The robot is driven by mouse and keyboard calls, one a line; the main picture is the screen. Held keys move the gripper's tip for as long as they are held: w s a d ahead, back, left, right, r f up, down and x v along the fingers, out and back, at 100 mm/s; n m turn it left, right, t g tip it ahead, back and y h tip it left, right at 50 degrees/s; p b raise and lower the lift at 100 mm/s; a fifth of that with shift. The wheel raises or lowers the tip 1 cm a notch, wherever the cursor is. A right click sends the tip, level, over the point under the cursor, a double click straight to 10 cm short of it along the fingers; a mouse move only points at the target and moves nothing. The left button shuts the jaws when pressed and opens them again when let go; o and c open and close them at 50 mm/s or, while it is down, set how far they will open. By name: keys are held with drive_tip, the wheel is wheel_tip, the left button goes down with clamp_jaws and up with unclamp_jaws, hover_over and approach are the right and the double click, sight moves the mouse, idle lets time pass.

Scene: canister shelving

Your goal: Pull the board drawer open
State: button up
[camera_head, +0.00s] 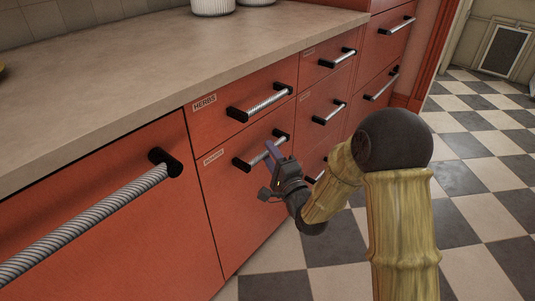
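Red drawer fronts with ribbed silver bar handles and black end mounts line the counter. One drawer's label reads HERBS (205,103). The drawer fronts look flush and closed.
A large cabinet front with a long bar handle (100,218) is at the left. More drawers (325,100) stand to the right. White ribbed canisters (213,5) stand on the countertop (150,65). The checkered floor (480,190) is clear at the right.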

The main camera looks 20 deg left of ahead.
drive_tip(key=shift+x, duration=0.9)
clamp_jaws()
drive_tip(key=shift+d, duration=0.1)
